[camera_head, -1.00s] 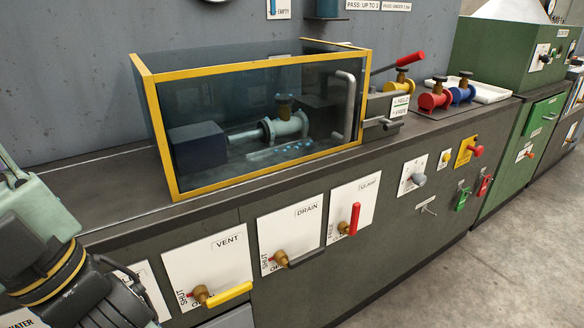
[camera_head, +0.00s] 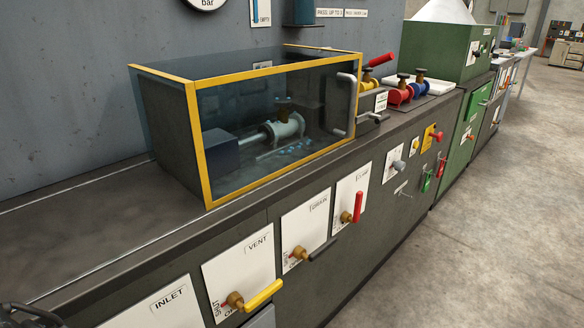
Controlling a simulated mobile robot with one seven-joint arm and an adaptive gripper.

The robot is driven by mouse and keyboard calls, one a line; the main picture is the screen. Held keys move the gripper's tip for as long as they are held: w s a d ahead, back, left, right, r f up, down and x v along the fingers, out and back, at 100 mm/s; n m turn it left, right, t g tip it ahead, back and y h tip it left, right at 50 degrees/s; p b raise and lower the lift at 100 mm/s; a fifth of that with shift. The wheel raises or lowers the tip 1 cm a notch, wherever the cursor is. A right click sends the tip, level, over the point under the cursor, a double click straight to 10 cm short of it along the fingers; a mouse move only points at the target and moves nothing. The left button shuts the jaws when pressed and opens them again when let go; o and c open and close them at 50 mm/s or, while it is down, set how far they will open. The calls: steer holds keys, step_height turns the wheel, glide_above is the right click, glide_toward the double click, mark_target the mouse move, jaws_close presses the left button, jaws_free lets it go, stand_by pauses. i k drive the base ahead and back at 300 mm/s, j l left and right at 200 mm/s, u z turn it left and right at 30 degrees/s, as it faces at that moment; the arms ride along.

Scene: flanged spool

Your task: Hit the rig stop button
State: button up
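A red mushroom-shaped button (camera_head: 437,136) stands out from a yellow plate (camera_head: 428,139) on the front of the dark bench, at the right. I take it for the rig stop button; any lettering on the plate is too small to read. Nothing touches it. Only a small dark part of my arm shows at the bottom left corner. My gripper's fingers are out of view, far from the button.
A yellow-framed clear box (camera_head: 203,150) holding a pale spool fitting (camera_head: 284,128) stands on the bench. Lever panels, including the VENT panel (camera_head: 238,272), line its front, with handles sticking out. A green cabinet (camera_head: 466,130) stands beyond. The floor (camera_head: 500,220) at right is clear.

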mark_target(439, 137)
steer(key=i+l, duration=0.25)
steer(key=l, duration=0.3)
steer(key=i+l+z, duration=0.1)
steer(key=i+l, duration=0.2)
steer(key=l, duration=0.2)
steer(key=i+l+z, duration=0.1)
steer(key=i+l, duration=0.15)
steer(key=l, duration=0.3)
steer(key=i+l, duration=0.3)
steer(key=l, duration=0.15)
steer(key=i+l+z, duration=0.1)
steer(key=i+l, duration=0.2)
steer(key=l, duration=0.2)
steer(key=i+j, duration=0.1)
steer(key=i, duration=0.4)
